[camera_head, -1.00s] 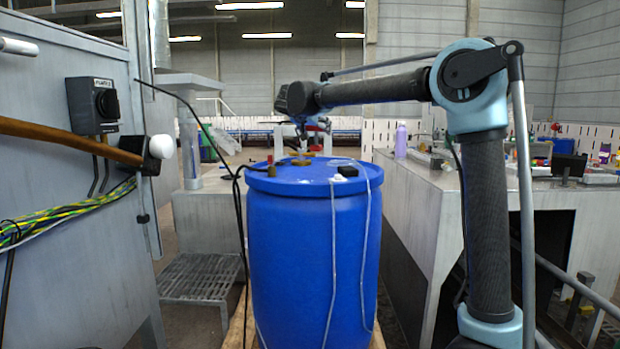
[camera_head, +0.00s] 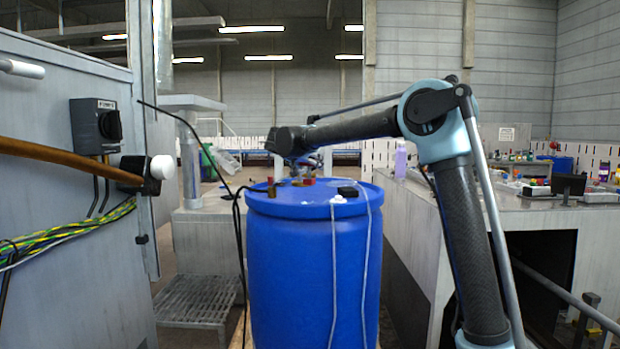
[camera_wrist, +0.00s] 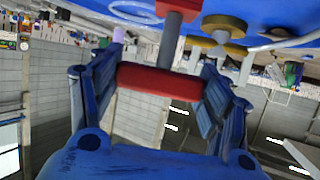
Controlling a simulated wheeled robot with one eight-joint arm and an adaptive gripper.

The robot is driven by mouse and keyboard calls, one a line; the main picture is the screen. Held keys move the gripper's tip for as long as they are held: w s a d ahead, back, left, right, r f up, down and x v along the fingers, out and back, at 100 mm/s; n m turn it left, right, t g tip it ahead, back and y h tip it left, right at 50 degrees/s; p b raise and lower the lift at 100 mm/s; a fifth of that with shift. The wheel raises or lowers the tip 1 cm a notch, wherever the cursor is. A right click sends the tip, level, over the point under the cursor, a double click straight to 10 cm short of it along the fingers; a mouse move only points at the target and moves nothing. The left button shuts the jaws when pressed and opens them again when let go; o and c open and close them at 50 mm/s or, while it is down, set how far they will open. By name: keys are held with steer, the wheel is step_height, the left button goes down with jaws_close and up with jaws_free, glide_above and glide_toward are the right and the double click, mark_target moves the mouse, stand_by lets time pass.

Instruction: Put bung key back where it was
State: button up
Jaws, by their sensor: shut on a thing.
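My gripper (camera_wrist: 160,85) is shut on the bung key (camera_wrist: 160,82), with a finger at each end of its red bar handle. A grey shaft runs from the handle to a red end piece at the blue drum's lid (camera_wrist: 270,12). Whether that end touches the lid, I cannot tell. In the head view my gripper (camera_head: 303,166) is low over the far part of the blue drum (camera_head: 300,270), and its fingers are small and hard to make out. A brass-coloured ring with a pale centre (camera_wrist: 224,30) is beside the key in the wrist view.
A small red-and-brown piece (camera_head: 271,187) is at the left near a black cable (camera_head: 237,225). Grey benches flank the drum.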

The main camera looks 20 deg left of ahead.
mark_target(309, 179)
steer(key=shift+f, duration=2)
steer(key=o, duration=1.4)
steer(key=shift+f, duration=0.1)
steer(key=shift+c, duration=0.2)
steer(key=v, duration=1.2)
